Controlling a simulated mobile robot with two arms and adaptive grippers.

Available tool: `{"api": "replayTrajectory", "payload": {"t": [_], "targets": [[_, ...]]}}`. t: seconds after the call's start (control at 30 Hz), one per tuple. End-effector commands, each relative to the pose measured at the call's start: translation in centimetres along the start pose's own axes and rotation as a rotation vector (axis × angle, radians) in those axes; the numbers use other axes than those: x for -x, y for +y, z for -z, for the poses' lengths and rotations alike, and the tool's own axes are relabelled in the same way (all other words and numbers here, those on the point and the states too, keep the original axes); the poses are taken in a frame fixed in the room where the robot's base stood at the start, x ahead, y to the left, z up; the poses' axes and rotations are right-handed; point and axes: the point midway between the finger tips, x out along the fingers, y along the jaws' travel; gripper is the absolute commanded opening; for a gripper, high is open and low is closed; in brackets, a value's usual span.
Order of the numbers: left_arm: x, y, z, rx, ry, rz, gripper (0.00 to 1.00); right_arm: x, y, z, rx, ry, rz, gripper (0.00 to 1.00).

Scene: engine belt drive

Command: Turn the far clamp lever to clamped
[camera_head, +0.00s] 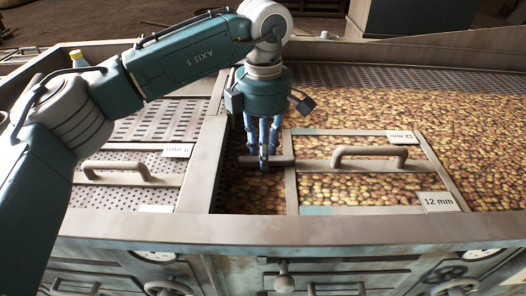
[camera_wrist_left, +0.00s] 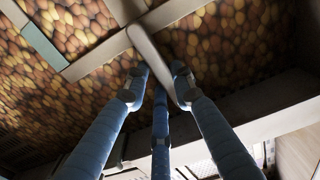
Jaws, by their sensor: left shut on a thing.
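A short dark grey clamp lever (camera_head: 283,161) lies sideways at the left edge of the 12 mm screen frame (camera_head: 291,185). My left gripper (camera_head: 264,160) points down over it, with its blue fingers shut on its middle part. In the left wrist view the lever (camera_wrist_left: 152,52) runs from the upper middle down between the fingertips (camera_wrist_left: 161,78), across the frame's bar. The fingers hide part of the lever, and its pivot cannot be made out. I cannot tell from its angle whether it is clamped. My right gripper is not in view.
A raised handle (camera_head: 370,153) stands on the 12 mm screen, right of my left gripper. Brown round produce (camera_head: 450,110) covers the right side. The machine's front rim (camera_head: 330,231) runs along the near side.

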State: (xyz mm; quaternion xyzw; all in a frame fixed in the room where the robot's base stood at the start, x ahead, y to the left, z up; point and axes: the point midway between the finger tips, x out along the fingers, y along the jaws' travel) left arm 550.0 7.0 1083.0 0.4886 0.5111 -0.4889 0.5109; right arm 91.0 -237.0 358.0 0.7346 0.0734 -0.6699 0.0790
Motion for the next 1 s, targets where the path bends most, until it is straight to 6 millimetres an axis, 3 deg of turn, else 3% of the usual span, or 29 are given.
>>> {"api": "replayTrajectory", "payload": {"t": [0.6, 0.63, 0.7, 0.73, 1.0], "targets": [[0.12, 0.1, -0.04, -0.042, -0.001, -0.003, 0.0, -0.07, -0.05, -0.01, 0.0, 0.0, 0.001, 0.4], [0.12, 0.1, -0.04, -0.042, -0.001, -0.003, 0.26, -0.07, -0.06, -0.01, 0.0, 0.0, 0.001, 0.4], [0.11, 0.1, -0.04, -0.041, -0.001, -0.003, 0.4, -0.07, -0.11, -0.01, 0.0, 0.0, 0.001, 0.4], [0.11, 0.1, -0.04, -0.041, -0.001, -0.003, 0.44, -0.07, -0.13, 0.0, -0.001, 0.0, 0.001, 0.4], [0.08, 0.06, -0.02, -0.041, 0.0, -0.001, 0.44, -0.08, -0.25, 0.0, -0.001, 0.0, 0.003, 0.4]]}}
